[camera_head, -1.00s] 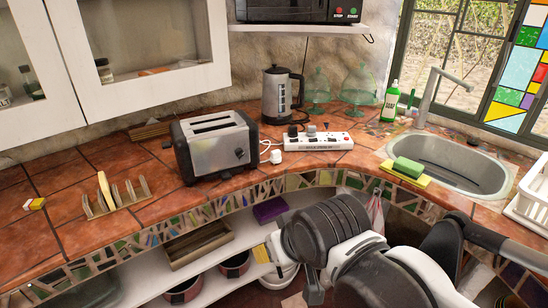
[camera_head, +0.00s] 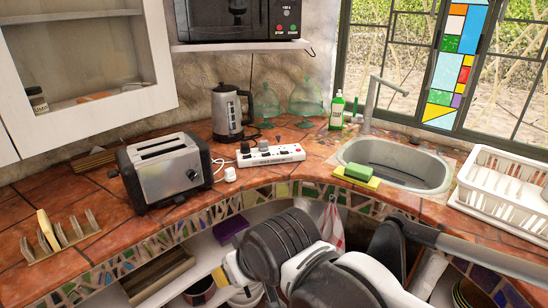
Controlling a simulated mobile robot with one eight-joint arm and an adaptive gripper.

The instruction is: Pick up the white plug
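The white plug (camera_head: 230,174) is a small white block on the terracotta counter, just right of the toaster. It stands in front of the left end of a white power strip (camera_head: 270,155) and looks separate from it. Dark plugs (camera_head: 245,147) sit in the left part of the strip, and a white cord runs from that end toward the toaster. My arm rises in the bottom middle, below and in front of the counter edge, well apart from the plug. I cannot make out my gripper's fingers.
The toaster (camera_head: 164,172) stands close left of the plug and a kettle (camera_head: 229,112) behind it. Glass domes (camera_head: 306,95), a green bottle (camera_head: 337,111), a sponge (camera_head: 358,171) and the sink (camera_head: 398,160) are to the right. Counter in front of the strip is clear.

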